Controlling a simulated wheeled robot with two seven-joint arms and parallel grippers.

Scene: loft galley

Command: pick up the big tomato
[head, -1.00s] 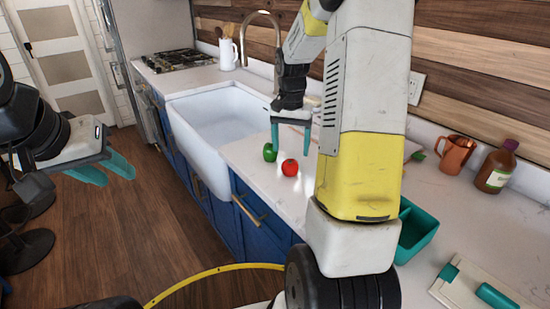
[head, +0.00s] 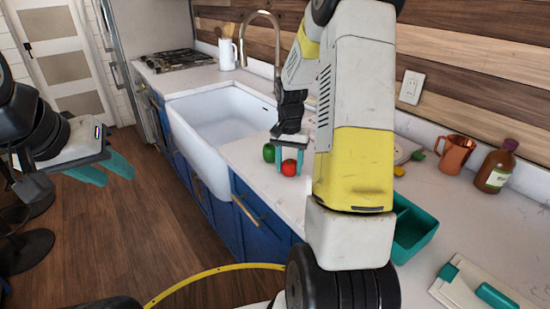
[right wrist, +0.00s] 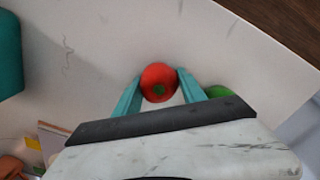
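The big tomato (head: 289,168) is red and round and sits on the pale counter beside the sink. My right gripper (right wrist: 159,77) reaches down over it with one teal finger on each side. In the right wrist view, the tomato (right wrist: 159,83) with its green stem mark fills the space between the fingertips, and both fingers appear to touch it. It appears to rest on the counter still. My left gripper (head: 107,170) is empty, its fingers apart, over the floor at the left.
A green round vegetable (head: 269,153) lies close to the tomato, beside a finger in the right wrist view (right wrist: 218,91). The sink (head: 222,125) is to the left. A teal bin (head: 413,232), copper mug (head: 455,155) and brown bottle (head: 496,167) stand to the right.

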